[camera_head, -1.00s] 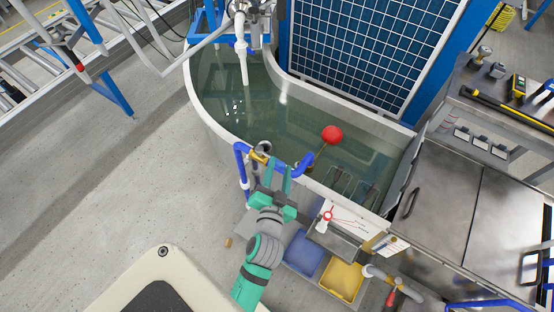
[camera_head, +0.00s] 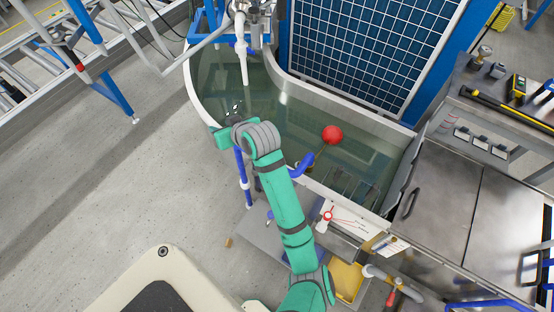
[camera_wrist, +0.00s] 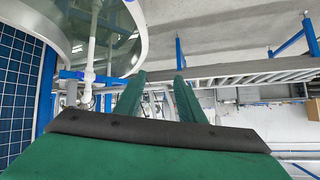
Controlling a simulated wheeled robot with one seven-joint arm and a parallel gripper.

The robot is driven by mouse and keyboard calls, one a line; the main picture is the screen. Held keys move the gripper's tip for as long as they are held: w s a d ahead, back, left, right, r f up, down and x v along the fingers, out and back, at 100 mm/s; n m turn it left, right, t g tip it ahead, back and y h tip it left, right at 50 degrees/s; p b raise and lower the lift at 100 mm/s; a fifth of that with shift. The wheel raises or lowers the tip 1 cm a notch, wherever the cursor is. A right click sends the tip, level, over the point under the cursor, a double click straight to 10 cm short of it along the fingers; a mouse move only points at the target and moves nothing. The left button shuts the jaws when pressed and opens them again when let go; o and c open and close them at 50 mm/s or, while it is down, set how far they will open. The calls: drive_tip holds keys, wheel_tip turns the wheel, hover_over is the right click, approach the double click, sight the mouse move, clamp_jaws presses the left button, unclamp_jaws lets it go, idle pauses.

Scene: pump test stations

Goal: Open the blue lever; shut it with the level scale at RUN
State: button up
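A blue bar-like part (camera_wrist: 100,77) crosses the white downpipe (camera_wrist: 91,50) in the wrist view, left of my fingers. It may be the blue lever. In the head view a small blue part (camera_head: 234,43) shows beside the white downpipe (camera_head: 243,62) at the tank's far end. My gripper (camera_wrist: 159,76) is open and empty, its two green fingers apart. It is clear of the blue part.
The water tank (camera_head: 206,104) holds a red float ball (camera_head: 332,134). A blue pipe (camera_head: 242,170) rises at its near rim, partly behind my arm. A yellow bin (camera_head: 346,280) stands below the board. A metal bench (camera_head: 440,205) is at right. Open floor lies left.

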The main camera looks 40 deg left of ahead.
drive_tip(key=w+d+f+n+h, duration=0.2)
drive_tip(key=w+d+h, duration=0.25)
drive_tip(key=d, duration=0.35)
drive_tip(key=w+d+f+n+h, duration=0.2)
drive_tip(key=w+d+h, duration=0.1)
drive_tip(key=d+h, duration=0.35)
drive_tip(key=shift+t+y, duration=0.3)
drive_tip(key=f, duration=0.3)
drive_tip(key=w+f, duration=0.1)
drive_tip(key=f, duration=0.6)
drive_tip(key=shift+w+d+f, duration=0.15)
drive_tip(key=shift+w+f, duration=0.1)
drive_tip(key=shift+f, duration=0.1)
clamp_jaws()
